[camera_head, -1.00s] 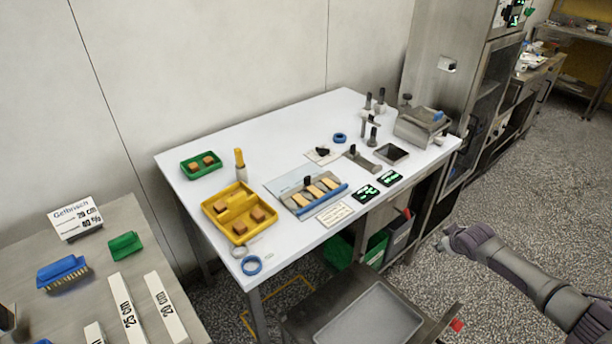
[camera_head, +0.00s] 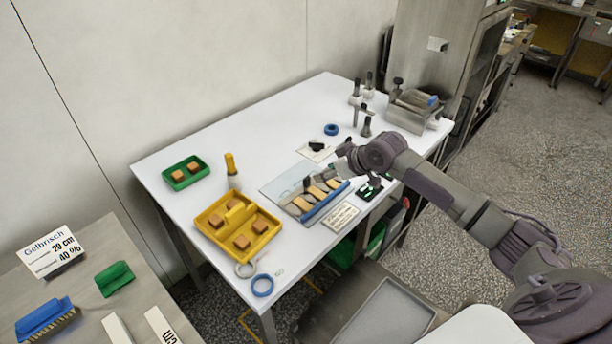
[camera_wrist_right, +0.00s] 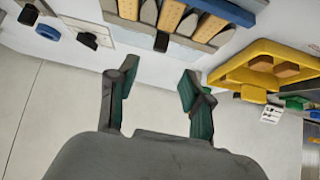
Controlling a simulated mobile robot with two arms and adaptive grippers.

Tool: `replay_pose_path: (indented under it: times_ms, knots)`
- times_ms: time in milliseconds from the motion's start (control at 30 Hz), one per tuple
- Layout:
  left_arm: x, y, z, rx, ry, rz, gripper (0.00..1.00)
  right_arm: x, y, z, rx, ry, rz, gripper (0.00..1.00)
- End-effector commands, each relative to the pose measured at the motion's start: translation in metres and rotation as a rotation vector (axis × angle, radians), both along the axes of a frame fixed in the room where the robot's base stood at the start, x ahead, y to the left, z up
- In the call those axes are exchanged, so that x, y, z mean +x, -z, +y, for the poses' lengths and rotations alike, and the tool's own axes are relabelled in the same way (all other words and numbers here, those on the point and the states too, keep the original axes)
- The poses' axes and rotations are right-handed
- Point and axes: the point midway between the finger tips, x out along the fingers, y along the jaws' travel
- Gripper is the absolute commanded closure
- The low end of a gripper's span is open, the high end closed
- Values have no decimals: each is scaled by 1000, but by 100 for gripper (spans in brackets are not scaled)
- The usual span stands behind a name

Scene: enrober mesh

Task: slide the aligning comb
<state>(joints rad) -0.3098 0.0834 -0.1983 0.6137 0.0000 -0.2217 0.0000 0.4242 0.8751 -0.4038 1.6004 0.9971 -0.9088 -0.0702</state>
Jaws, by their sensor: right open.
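A flat board (camera_head: 275,188) lies on the white table with several tan bars (camera_head: 316,193) side by side and a blue strip (camera_head: 325,203) along its front edge. A black upright grip (camera_head: 307,184) stands among the bars. In the right wrist view the grip (camera_wrist_right: 162,41) shows between tan bars with grey pointed pieces, which look like the aligning comb's teeth (camera_wrist_right: 187,25). My right gripper (camera_head: 355,173) is above the board's right end, open and empty. Its two fingers (camera_wrist_right: 159,80) are apart, with the bars beyond them. My left gripper is out of view.
A yellow tray (camera_head: 272,231) with brown cubes stands left of the board, a green tray (camera_head: 198,166) behind it. A label card (camera_head: 341,217) lies in front. Blue rings (camera_head: 262,286) and metal posts (camera_head: 366,130) stand around. My right arm partly hides the dark displays.

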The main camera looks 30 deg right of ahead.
Motion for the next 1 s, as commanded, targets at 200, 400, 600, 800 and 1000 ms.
replay_pose_path:
  times_ms: [200, 400, 600, 800, 1000]
  knots:
    - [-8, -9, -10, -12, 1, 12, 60, 33, 33, 13, 5, 2, 2, 50]
    - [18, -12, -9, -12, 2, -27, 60, 57, 59, 20, 2, 2, 1, 50]
    - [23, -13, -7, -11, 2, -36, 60, 67, 71, 23, 0, 1, 1, 50]
    - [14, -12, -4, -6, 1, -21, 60, 69, 73, 24, -1, 0, -1, 50]
    - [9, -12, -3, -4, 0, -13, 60, 69, 73, 24, -1, 1, 0, 60]
